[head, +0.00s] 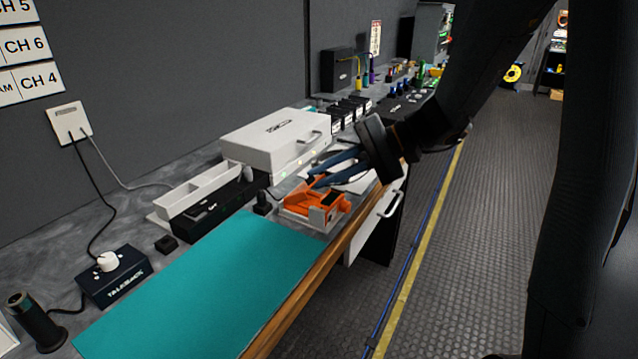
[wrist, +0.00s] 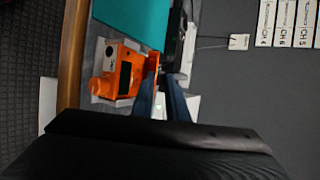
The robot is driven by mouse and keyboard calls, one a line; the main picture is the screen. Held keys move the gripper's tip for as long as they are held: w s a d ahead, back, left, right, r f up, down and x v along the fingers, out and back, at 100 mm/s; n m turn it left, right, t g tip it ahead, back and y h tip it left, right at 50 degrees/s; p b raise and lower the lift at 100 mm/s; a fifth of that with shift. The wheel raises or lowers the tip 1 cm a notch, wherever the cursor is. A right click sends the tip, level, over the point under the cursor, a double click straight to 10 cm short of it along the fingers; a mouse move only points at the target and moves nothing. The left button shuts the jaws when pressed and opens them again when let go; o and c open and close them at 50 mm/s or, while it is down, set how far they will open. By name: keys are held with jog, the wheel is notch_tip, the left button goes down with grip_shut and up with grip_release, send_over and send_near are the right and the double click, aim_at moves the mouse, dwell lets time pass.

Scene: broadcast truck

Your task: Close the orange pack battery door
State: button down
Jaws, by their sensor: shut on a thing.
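The orange pack (head: 328,212) sits in a pale grey cradle at the front edge of the counter, just beyond the teal mat. It also shows in the wrist view (wrist: 108,85). Its orange door (wrist: 153,62) stands up along one side of the pack, apart from its body, so it looks open. My gripper (head: 315,176) reaches over the counter with its blue fingers at the door. In the wrist view the finger tips (wrist: 154,80) meet the lower end of the door and are shut on it. The exact contact is small and partly hidden.
A teal mat (head: 200,290) covers the near counter. A white case (head: 275,138) stands behind the pack, with a white tray (head: 197,190) to its left. A small black post (head: 263,205) stands close left of the pack. The floor aisle is clear.

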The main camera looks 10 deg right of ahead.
aim_at(331, 198)
jog(key=shift+s+d+f+n+t+y+b, duration=0.2)
jog(key=shift+f+y+b, duration=0.25)
jog(key=shift+b, duration=0.6)
jog(key=shift+s+d+f+n+t+y+b, duration=0.15)
jog(key=shift+f+t+y+b, duration=0.3)
jog(key=shift+b, duration=0.6)
jog(key=shift+s+d+f+n+t+y+b, duration=0.15)
jog(key=shift+f+y+b, duration=0.3)
jog(key=shift+b, duration=0.6)
jog(key=shift+r, duration=0.1)
jog(key=c, duration=1.8)
grip_release()
